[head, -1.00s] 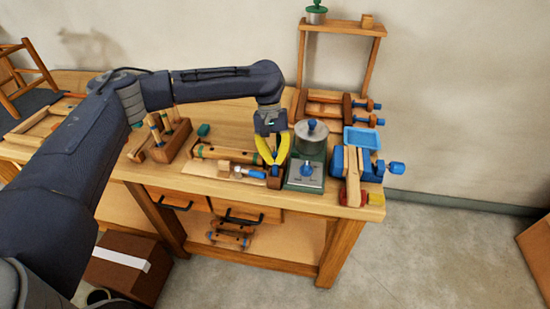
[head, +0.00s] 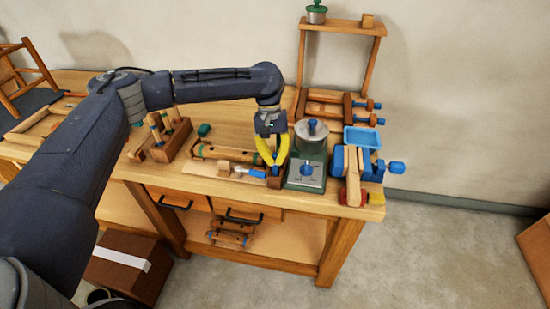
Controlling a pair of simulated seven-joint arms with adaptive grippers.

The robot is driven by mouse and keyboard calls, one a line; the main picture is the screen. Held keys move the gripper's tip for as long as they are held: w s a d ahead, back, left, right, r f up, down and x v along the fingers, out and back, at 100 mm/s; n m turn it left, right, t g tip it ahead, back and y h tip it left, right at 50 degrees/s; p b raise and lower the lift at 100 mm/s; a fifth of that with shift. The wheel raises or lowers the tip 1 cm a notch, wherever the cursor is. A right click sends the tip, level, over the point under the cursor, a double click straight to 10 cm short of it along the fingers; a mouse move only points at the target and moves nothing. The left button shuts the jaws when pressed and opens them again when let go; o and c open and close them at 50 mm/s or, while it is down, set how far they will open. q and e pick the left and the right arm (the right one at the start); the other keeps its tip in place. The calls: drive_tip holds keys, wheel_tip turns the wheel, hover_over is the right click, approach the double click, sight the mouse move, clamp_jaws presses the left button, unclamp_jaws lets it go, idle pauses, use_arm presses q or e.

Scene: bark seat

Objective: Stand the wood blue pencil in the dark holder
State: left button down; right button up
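My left gripper (head: 273,158) reaches down over the front of the bench, its yellow fingers drawn close together at the tips. A small blue bit, which looks like part of the wood blue pencil (head: 275,171), shows at the fingertips. Right below is a small dark brown block-like thing that looks like the dark holder (head: 274,182), near the bench's front edge. The fingers cover most of the pencil, and I cannot tell whether its lower end is inside the holder. My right gripper is not in view.
A green and grey grinder (head: 307,155) stands close to the right of the gripper. A blue-handled tool (head: 249,173) and a wooden roller (head: 226,153) lie to the left. A wooden block with upright tools (head: 170,140) stands further left. Blue vise-like parts (head: 375,165) are at the right.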

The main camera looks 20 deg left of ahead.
use_arm(q)
drive_tip(key=shift+f, duration=0.3)
drive_tip(key=c, duration=1.1)
unclamp_jaws()
drive_tip(key=shift+r, duration=0.15)
drive_tip(key=shift+r, duration=3.35)
